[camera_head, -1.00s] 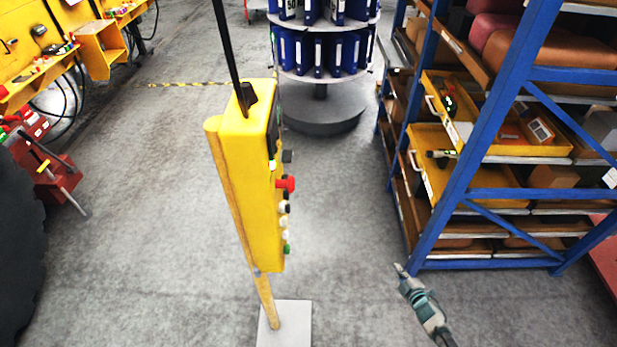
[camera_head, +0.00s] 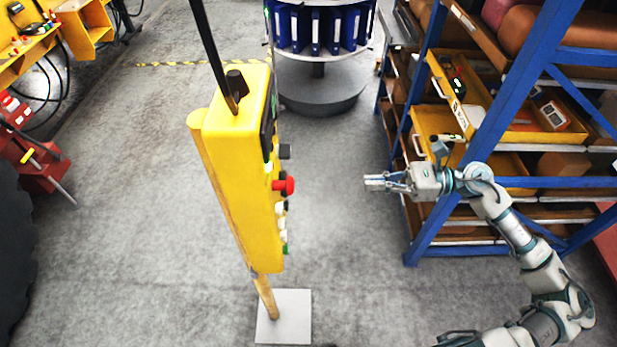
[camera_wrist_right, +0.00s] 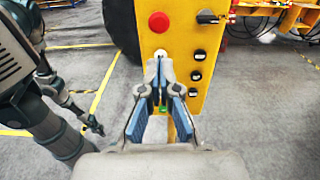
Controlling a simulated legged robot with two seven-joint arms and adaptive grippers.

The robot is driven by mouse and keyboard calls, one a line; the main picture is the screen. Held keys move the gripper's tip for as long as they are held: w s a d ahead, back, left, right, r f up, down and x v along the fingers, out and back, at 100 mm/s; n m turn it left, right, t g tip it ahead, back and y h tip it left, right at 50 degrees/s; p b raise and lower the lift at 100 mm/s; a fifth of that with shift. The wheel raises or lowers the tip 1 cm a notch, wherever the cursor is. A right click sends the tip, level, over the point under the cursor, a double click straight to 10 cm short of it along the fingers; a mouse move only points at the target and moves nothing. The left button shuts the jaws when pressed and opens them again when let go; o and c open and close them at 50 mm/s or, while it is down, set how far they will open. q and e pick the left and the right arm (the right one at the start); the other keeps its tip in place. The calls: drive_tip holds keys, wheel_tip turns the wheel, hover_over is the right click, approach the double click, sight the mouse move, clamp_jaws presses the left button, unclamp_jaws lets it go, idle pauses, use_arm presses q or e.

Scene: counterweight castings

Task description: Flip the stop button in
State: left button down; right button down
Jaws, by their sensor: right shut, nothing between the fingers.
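The red stop button (camera_head: 285,186) sticks out from the right-hand face of the yellow control box (camera_head: 232,170) in the head view. In the right wrist view the button (camera_wrist_right: 158,22) is round and unobstructed, above a white button (camera_wrist_right: 160,55). My right gripper (camera_head: 367,182) is shut and empty, at about the button's height in the head view and apart from it, to its right. In the right wrist view the right fingertips (camera_wrist_right: 160,62) show just below the red button. What seems to be my left gripper (camera_wrist_right: 95,126) hangs small at left there; its jaws are unclear.
The box stands on a post with a pale base plate (camera_head: 284,316). A black selector (camera_wrist_right: 208,17) and several black buttons sit beside the red one. A blue shelf rack (camera_head: 480,125) with yellow bins stands close behind my right arm.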

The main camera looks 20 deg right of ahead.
drive_tip(key=shift+s+a+r, duration=0.1)
drive_tip(key=p, duration=0.7)
approach(283, 186)
drive_tip(key=w+x, duration=0.1)
drive_tip(key=x, duration=0.3)
drive_tip(key=shift+w+a+f+p, duration=0.1)
drive_tip(key=shift+a+f+p, duration=0.3)
drive_tip(key=shift+f, duration=0.1)
drive_tip(key=shift+d, duration=0.1)
